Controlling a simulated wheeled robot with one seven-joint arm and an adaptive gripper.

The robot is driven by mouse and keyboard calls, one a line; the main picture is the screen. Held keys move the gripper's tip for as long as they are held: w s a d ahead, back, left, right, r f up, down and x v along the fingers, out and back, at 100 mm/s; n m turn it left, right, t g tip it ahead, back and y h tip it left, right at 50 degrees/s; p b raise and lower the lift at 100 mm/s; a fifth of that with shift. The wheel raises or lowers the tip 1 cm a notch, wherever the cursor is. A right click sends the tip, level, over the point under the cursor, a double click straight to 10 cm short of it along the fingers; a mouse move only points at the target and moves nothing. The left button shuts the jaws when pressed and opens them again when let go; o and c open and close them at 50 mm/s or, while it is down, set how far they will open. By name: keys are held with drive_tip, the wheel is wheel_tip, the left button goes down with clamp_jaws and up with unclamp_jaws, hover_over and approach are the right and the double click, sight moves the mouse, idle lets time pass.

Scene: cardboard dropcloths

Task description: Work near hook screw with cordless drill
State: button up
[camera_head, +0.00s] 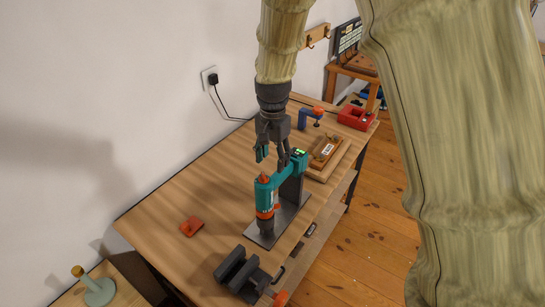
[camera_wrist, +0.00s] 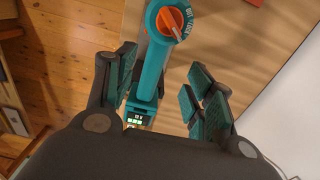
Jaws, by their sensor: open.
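The teal and orange cordless drill (camera_head: 264,196) is on a dark grey plate (camera_head: 262,238) at the near right part of the workbench. Its nose points down and its green-lit display is at the far end. My gripper (camera_head: 270,153) is open just above the drill, fingers pointing down. In the wrist view the drill (camera_wrist: 151,75) lies between the spread fingers of my gripper (camera_wrist: 165,88), with a gap on the right; contact on the left cannot be told. A hook screw cannot be made out clearly; small metal parts show on a wooden block (camera_head: 323,149).
A dark vise (camera_head: 240,270) stands at the near edge, and a small red-orange block (camera_head: 192,226) lies to the left. A blue and orange clamp (camera_head: 309,118) and a red box (camera_head: 355,117) are farther back. The bench's left-middle (camera_head: 180,195) is mostly clear.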

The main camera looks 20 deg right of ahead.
sight(274, 177)
drive_tip(key=shift+s+f, duration=0.15)
drive_tip(key=shift+f, duration=0.2)
drive_tip(key=f, duration=0.1)
drive_tip(key=f+p, duration=0.1)
drive_tip(key=f, duration=0.1)
drive_tip(key=f+p, duration=0.1)
drive_tip(key=f, duration=0.1)
drive_tip(key=shift+d, duration=0.25)
drive_tip(key=shift+f+p, duration=0.85)
drive_tip(key=shift+f, duration=1.55)
drive_tip(key=shift+c, duration=0.2)
drive_tip(key=shift+a, duration=0.1)
clamp_jaws()
drive_tip(key=c, duration=0.6)
unclamp_jaws()
drive_tip(key=shift+r, duration=0.1)
clamp_jaws()
